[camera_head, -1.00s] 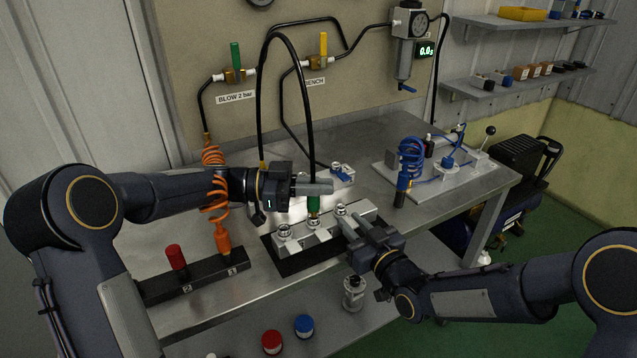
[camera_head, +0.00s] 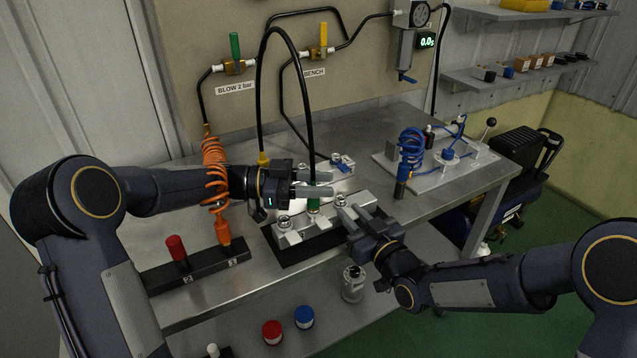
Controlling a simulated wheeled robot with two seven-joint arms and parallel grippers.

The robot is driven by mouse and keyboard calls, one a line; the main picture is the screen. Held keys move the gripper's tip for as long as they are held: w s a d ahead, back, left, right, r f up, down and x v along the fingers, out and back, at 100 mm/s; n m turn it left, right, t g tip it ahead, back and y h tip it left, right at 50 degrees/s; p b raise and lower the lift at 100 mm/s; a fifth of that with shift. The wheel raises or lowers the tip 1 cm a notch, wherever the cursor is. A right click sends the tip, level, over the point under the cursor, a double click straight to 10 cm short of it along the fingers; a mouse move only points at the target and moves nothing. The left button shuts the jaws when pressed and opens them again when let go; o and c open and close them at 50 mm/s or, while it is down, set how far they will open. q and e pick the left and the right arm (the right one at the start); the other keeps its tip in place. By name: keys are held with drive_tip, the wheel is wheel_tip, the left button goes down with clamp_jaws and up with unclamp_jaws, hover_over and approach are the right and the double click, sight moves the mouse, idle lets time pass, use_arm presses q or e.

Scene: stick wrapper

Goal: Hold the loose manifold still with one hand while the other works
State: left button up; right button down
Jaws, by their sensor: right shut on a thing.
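The manifold (camera_head: 325,219) is a pale grey block with several metal ports, lying on a dark mat (camera_head: 289,257) near the bench's front edge. My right gripper (camera_head: 361,221) is shut on the manifold's right end. A green-collared fitting (camera_head: 313,205) stands at the middle port, where the black hose (camera_head: 309,120) comes down. My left gripper (camera_head: 316,183) is above the manifold, at this hose end. Its two fingers show apart, one behind and one in front of the hose end, with a gap between them. The fingers hide part of the fitting's top.
An orange coiled hose (camera_head: 215,170) hangs beside my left arm, above a dark block with a red cap (camera_head: 176,247). A blue-coil fixture (camera_head: 411,150) stands at the right.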

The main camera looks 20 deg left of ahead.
use_arm(q)
drive_tip(key=shift+a, duration=0.15)
drive_tip(key=v, duration=1.1)
drive_tip(key=shift+s+a, duration=0.2)
drive_tip(key=shift+a, duration=0.2)
use_arm(e)
drive_tip(key=c, duration=1.1)
unclamp_jaws()
drive_tip(key=shift+c, duration=0.2)
use_arm(q)
drive_tip(key=shift+r+p, duration=0.95)
use_arm(e)
drive_tip(key=r+v, duration=0.4)
drive_tip(key=v, duration=1.3)
drive_tip(key=shift+d+r, duration=0.1)
